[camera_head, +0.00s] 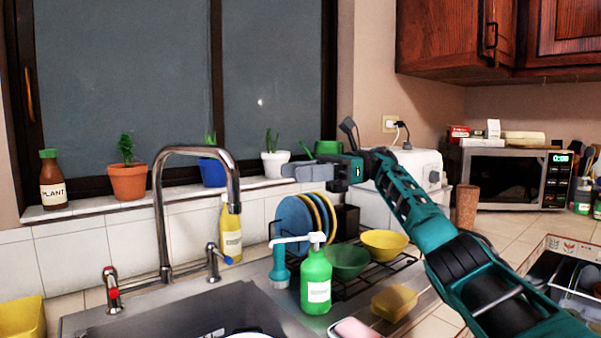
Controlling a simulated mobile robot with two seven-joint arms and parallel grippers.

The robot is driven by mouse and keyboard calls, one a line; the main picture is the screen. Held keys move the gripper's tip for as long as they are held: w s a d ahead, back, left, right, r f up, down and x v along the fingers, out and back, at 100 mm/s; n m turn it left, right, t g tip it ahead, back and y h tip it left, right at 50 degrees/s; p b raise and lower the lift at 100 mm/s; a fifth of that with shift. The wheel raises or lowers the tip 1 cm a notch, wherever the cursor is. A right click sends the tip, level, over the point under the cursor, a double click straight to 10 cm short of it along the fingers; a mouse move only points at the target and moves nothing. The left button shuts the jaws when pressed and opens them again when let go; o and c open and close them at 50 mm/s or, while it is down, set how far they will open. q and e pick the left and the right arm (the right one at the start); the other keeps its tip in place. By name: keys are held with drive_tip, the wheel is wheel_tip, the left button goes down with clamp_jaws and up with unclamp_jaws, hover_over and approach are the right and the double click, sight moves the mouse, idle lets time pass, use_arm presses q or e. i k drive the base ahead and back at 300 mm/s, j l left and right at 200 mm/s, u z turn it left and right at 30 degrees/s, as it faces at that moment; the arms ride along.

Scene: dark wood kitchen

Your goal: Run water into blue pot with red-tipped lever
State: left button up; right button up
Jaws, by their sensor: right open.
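The tall chrome faucet (158,205) arches over the sink. No water shows at the spout. The rim of a round vessel with a blue edge (248,334), perhaps the blue pot, shows at the bottom edge in the sink; the rest is cut off. My right gripper (303,171) is open and empty, pointing left above the dish rack, well right of the faucet and far from the red-tipped lever. My left gripper is out of view.
Potted plants, including a small blue planter (212,173), line the windowsill. A microwave (512,178) is at the right.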

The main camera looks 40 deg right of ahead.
sight(109, 274)
drive_tip(key=k, duration=1)
